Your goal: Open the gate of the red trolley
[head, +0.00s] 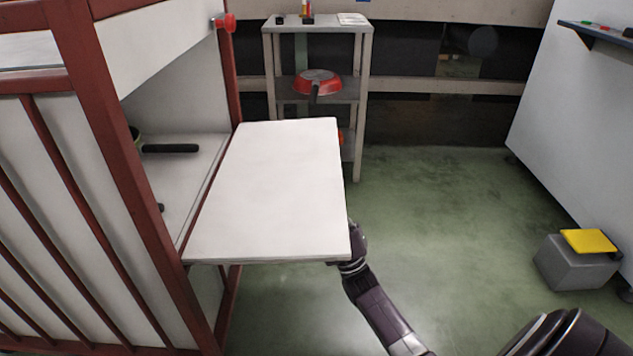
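The red trolley (125,168) stands at the left, with a red frame and white panels. Its white gate (275,190) is swung down and lies about level, sticking out to the right from the trolley's side opening. My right gripper (355,242) is at the gate's near right corner, partly under its edge. Its fingers are mostly hidden by the panel, so I cannot tell whether they grip it. A red knob (224,22) sits on the trolley's upper post. My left gripper is not in view.
Inside the trolley lies a pan with a dark handle (170,148). A grey shelf (365,70) behind the gate holds a red pan (318,82). A grey box (572,268) with a yellow top stands at the right. The green floor (450,210) between is clear.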

